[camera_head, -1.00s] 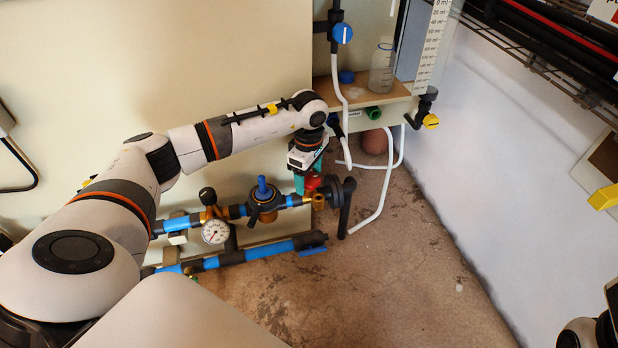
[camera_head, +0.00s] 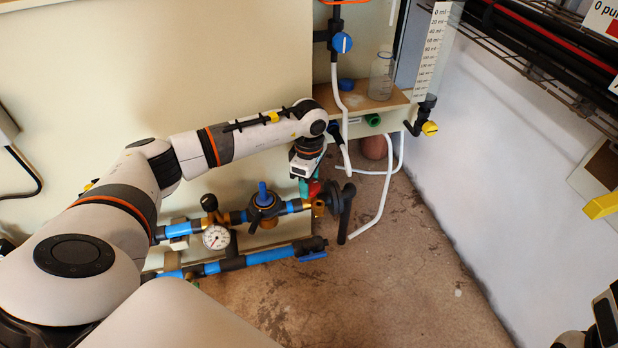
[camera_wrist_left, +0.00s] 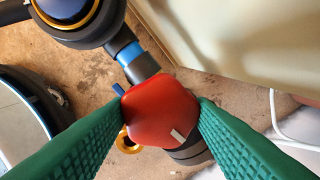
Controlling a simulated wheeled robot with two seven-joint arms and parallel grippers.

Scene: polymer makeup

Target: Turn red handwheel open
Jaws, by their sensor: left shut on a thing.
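The red handwheel (camera_wrist_left: 160,108) fills the middle of the left wrist view, with a small white mark near its lower edge. My left gripper (camera_wrist_left: 160,120) is shut on it, one green finger pressed against each side. In the head view the red handwheel (camera_head: 314,189) shows only as a small patch below my left gripper (camera_head: 306,186), at the right end of the upper blue pipe. The wrist and fingers hide most of it there. At the lower right edge of the head view is part of my right arm; its fingers do not show.
A pressure gauge (camera_head: 216,237) and a blue-knobbed regulator (camera_head: 263,203) sit on the pipe left of the wheel. A black pipe (camera_head: 346,213) stands just right of it. White hoses (camera_head: 382,205) hang nearby. A shelf with a bottle (camera_head: 381,76) is above. The floor at right is clear.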

